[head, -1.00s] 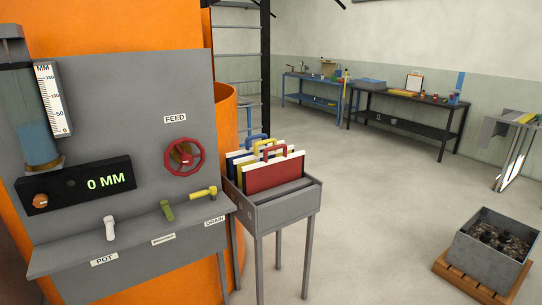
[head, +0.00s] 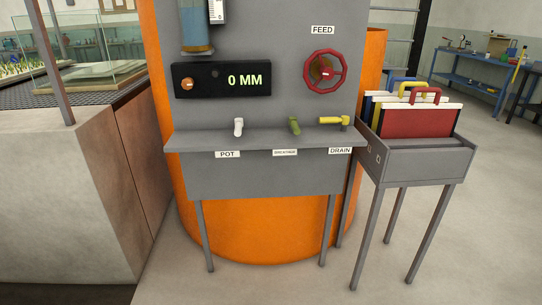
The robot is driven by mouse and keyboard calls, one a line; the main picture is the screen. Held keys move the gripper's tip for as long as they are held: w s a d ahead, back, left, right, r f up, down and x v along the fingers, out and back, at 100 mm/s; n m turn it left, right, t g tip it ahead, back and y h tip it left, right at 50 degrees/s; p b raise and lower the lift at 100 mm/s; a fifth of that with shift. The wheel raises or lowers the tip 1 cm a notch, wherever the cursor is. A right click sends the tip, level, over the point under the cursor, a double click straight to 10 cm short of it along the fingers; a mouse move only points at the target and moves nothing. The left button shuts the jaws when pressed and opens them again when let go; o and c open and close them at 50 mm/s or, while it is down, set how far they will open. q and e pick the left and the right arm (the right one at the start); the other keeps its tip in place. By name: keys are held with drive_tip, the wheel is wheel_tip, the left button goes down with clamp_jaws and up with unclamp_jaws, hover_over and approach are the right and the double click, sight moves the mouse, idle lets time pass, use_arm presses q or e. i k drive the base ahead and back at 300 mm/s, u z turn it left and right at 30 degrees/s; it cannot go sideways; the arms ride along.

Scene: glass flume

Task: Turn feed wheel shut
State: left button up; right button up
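The feed wheel (head: 324,71) is a red handwheel with a brownish hub, mounted on the upright grey panel (head: 285,102) below a white FEED label (head: 322,30). It is at the upper right of the panel in the head view. The frame does not show whether the valve is open or shut. A black display (head: 222,79) left of the wheel reads 0 MM. Neither of my grippers is in view, and nothing touches the wheel.
A grey shelf below holds white (head: 238,127), green (head: 294,125) and yellow (head: 332,121) handles. A grey stand (head: 424,166) with coloured boards is close on the right. A concrete block (head: 60,200) stands left. Floor in front is clear.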

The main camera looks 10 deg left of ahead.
sight(326, 72)
drive_tip(key=u, duration=0.3)
drive_tip(key=i, duration=0.75)
drive_tip(key=u, duration=0.65)
